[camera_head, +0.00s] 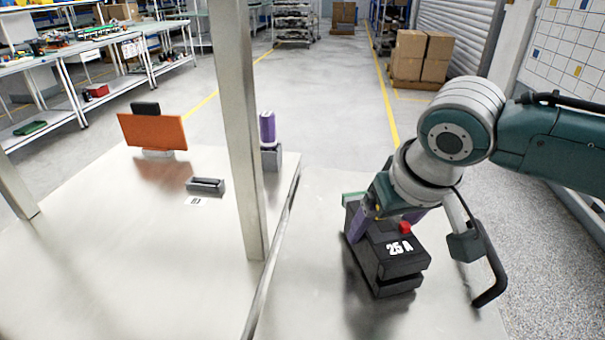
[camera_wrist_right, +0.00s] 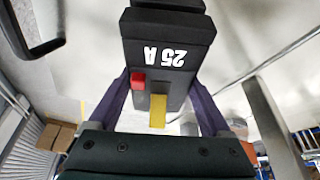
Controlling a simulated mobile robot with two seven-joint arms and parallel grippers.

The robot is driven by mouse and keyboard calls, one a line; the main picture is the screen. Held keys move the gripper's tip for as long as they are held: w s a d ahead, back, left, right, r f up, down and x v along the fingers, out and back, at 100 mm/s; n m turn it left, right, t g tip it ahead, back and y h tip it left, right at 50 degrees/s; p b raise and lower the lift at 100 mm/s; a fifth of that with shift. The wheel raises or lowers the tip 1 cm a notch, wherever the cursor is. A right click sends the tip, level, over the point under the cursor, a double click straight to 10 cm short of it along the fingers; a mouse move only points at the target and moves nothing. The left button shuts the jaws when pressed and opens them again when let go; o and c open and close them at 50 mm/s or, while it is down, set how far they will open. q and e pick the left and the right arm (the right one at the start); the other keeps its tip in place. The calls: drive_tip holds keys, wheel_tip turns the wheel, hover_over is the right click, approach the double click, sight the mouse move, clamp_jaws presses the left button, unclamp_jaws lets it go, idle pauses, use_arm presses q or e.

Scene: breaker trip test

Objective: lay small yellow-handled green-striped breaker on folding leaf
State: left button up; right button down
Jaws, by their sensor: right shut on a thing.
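The breaker (camera_head: 398,262) is a black block marked "25 A" with a red button. In the right wrist view the breaker (camera_wrist_right: 168,55) shows its yellow handle (camera_wrist_right: 157,111). A green piece (camera_head: 352,198) shows behind it in the head view; I cannot tell if this is its stripe. My right gripper (camera_head: 388,222) is shut on the breaker, with a purple finger on each side. The breaker is over the folding leaf (camera_head: 318,235), the metal panel right of the table seam; I cannot tell whether it touches. My left gripper is not in view.
The main metal table (camera_head: 130,265) lies left of the seam. A metal post (camera_head: 243,130) stands near the seam. The leaf is clear left of the breaker.

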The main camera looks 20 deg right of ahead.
drive_tip(key=shift+f, duration=0.15)
drive_tip(key=shift+f, duration=0.15)
unclamp_jaws()
